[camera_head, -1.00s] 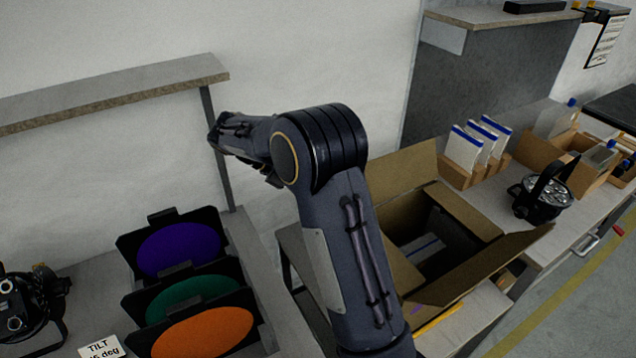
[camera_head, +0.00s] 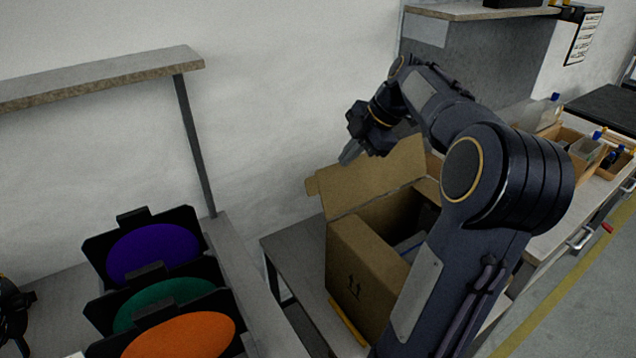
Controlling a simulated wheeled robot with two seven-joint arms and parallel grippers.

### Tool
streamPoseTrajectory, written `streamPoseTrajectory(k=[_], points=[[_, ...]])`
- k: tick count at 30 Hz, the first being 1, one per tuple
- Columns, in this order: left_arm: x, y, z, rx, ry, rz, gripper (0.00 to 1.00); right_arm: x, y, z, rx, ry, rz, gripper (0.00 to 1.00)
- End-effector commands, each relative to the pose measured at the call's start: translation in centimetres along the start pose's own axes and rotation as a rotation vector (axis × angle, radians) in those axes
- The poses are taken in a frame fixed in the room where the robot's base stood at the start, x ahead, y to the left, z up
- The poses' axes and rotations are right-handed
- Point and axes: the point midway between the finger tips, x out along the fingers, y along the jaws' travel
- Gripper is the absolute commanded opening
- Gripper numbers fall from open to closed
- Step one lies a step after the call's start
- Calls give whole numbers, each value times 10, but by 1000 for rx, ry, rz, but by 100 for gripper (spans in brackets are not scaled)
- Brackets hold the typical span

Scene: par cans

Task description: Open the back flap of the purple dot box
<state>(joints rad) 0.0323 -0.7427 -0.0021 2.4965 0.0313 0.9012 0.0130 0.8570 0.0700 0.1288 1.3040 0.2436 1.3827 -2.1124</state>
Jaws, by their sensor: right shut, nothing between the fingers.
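The cardboard box (camera_head: 360,279) stands on a low grey table to the right of centre, with its dark inside partly in view. Its back flap (camera_head: 375,180) stands up, tilted, at the far side against the wall. The purple dot is not in view now, and my arm hides the box's right side. My right gripper (camera_head: 349,153) is shut and empty, at the top edge of the back flap; I cannot tell whether it touches. My left gripper is not in view.
A rack with purple (camera_head: 153,252), green and orange (camera_head: 180,336) filters stands at the lower left. A shelf (camera_head: 100,80) runs along the wall above it. Bins with bottles (camera_head: 588,145) stand on the right bench. The wall above the box is clear.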

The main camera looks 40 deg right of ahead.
Motion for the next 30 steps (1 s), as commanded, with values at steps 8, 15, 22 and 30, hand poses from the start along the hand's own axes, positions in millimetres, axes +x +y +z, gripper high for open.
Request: streamPoseTrajectory(k=[8, 15, 22, 30], points=[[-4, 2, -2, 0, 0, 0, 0, 47, -1, -1, 2, 4, -8, 0], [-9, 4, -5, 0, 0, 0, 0, 98, -1, -1, 2, 4, -9, 0], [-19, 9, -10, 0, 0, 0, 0, 118, 23, 3, 0, 2, -5, 0], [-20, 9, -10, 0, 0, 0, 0, 124, 28, 6, 1, 0, -5, 0]])
